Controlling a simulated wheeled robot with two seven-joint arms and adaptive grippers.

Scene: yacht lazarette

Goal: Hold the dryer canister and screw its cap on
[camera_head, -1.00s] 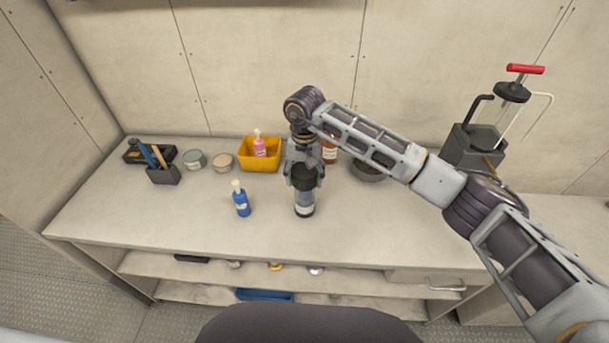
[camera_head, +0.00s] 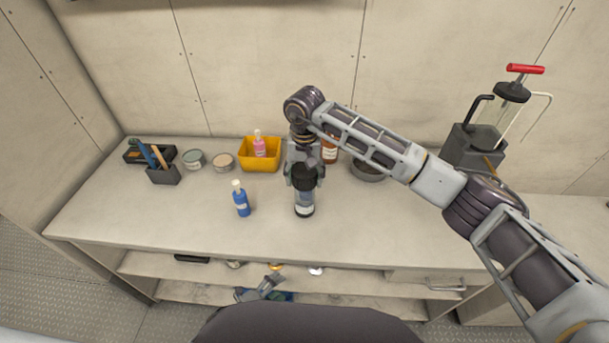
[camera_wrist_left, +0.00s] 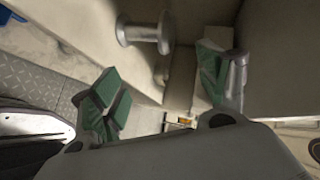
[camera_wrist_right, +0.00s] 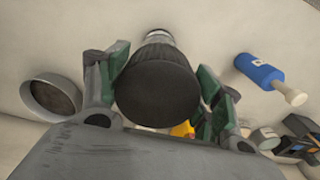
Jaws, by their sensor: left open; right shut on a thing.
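The dryer canister (camera_head: 304,204) stands upright on the bench, a clear body with a dark base and pale label. Its black cap (camera_head: 303,178) is on top and also fills the middle of the right wrist view (camera_wrist_right: 158,88). My right gripper (camera_head: 304,180) reaches down from above and is shut on the cap, a green-padded finger on each side. Whether the cap is fully seated cannot be told.
A blue bottle (camera_head: 241,201) stands left of the canister. Tins and a pen holder (camera_head: 164,174) stand left. A pump (camera_head: 480,130) is far right. The bench front is clear.

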